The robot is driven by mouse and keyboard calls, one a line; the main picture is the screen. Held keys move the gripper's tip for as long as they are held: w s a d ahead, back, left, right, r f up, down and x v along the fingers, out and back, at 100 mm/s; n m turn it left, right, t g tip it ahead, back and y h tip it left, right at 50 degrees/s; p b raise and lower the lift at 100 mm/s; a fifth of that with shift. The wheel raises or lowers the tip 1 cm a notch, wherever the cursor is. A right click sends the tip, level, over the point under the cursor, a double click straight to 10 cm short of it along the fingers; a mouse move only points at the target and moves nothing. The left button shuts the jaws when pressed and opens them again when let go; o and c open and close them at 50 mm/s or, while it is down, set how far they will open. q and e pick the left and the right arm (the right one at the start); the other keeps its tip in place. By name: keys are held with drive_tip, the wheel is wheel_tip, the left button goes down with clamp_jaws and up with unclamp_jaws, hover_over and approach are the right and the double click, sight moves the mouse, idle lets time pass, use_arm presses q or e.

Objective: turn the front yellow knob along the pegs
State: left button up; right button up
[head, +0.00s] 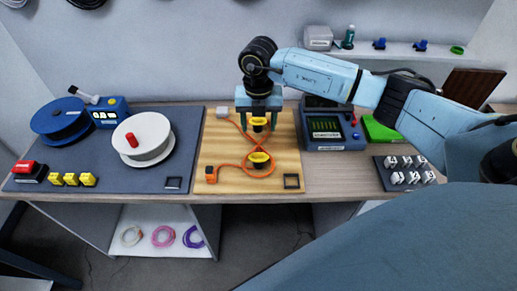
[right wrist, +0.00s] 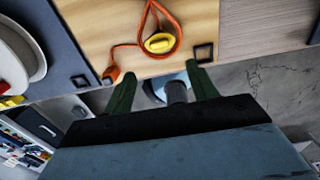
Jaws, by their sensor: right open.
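The front yellow knob (head: 260,159) sits on a dark round base on the wooden board (head: 222,150). An orange cable (head: 236,167) loops around it and crosses over itself behind it. The front knob also shows in the right wrist view (right wrist: 159,44). A second yellow knob (head: 259,122) stands further back. My right gripper (head: 258,122) points down at this rear knob, its open fingers on either side of it. I cannot tell if they touch it. The rear knob is not visible in the right wrist view. My left gripper is out of view.
An orange plug (head: 211,174) lies at the board's front left, and a black square frame (head: 291,181) at its front right. A white reel (head: 150,147) stands left on a dark mat. A grey device (head: 330,130) stands right of the board.

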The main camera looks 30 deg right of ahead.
sight(258, 153)
wheel_tip(258, 153, down, 12)
drive_tip(key=shift+r+p, duration=0.25)
drive_tip(key=shift+p, duration=0.05)
drive_tip(key=shift+c, duration=0.2)
drive_tip(key=c, duration=0.9)
